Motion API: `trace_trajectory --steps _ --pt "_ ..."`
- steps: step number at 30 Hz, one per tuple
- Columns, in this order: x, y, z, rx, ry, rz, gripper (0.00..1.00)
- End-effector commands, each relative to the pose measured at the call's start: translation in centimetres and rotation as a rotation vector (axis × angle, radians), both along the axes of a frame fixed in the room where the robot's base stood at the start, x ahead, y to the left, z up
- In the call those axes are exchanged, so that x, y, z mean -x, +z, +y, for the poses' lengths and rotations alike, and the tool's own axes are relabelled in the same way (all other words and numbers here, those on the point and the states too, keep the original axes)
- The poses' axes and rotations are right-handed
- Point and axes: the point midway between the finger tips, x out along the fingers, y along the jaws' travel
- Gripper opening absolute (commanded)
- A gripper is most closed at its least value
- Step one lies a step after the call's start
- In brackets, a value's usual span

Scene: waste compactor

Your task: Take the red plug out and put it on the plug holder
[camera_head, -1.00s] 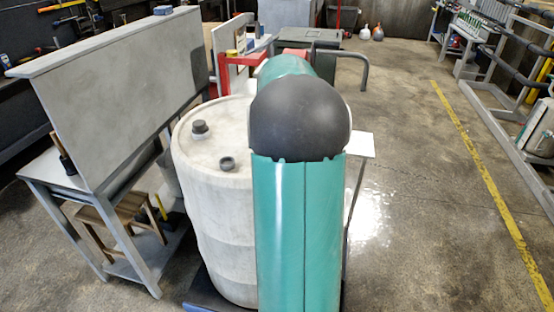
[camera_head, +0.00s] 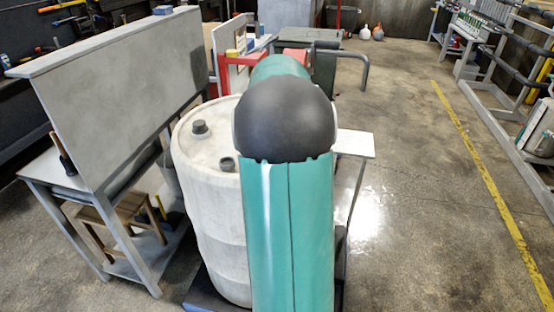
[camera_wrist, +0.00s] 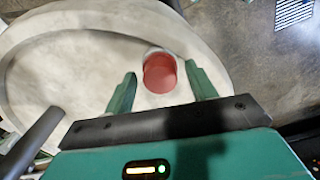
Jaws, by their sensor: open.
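The red plug (camera_wrist: 160,73) shows in the wrist view as a round red cap on top of the pale drum (camera_wrist: 80,75). My gripper (camera_wrist: 160,85) is open, with one green finger on each side of the plug and a gap to each. How high the fingers are above the drum top I cannot tell. In the head view the drum (camera_head: 212,220) stands upright, and my arm hides its right part, the red plug and my gripper. I cannot make out the plug holder for certain in either view.
A grey table with an upright panel (camera_head: 120,85) stands close on the left. A small white shelf (camera_head: 355,144) is just right of my arm. The floor (camera_head: 420,190) on the right is open up to the metal racks.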

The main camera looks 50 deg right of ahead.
Motion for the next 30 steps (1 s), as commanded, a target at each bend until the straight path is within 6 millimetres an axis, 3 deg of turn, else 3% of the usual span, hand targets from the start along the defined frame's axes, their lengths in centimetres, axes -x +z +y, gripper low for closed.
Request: trace_trajectory --steps 6,14,21,30 --pt "-0.04 -0.01 0.04 0.000 -0.278 0.001 0.56" --pt "-0.03 -0.01 0.04 0.000 -0.435 0.000 0.56" --pt "-0.06 0.00 0.05 0.001 -0.737 0.001 0.56" --pt "-0.01 0.00 0.01 0.000 -0.811 0.000 0.56"
